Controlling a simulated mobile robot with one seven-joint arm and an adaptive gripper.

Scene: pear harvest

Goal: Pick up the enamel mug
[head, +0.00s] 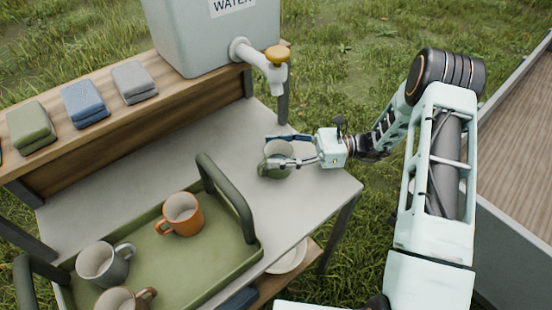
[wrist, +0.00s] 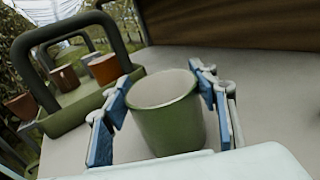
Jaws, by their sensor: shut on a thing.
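The green enamel mug (head: 277,160) stands at the right part of the grey table, below the water tap, with a pale inside. My gripper (head: 288,151) reaches in from the right with its two fingers on either side of the mug and is shut on it. In the wrist view the mug (wrist: 168,112) sits upright between the blue finger pads. The mug looks to be on or just above the table top; I cannot tell which.
A green tray (head: 190,254) with an orange mug (head: 182,214), a grey mug (head: 103,264) and a brown mug (head: 127,299) stands to the left. A water tank (head: 205,40) with a tap (head: 277,75) is behind. Folded cloths (head: 85,103) lie on the shelf. Bare table lies between.

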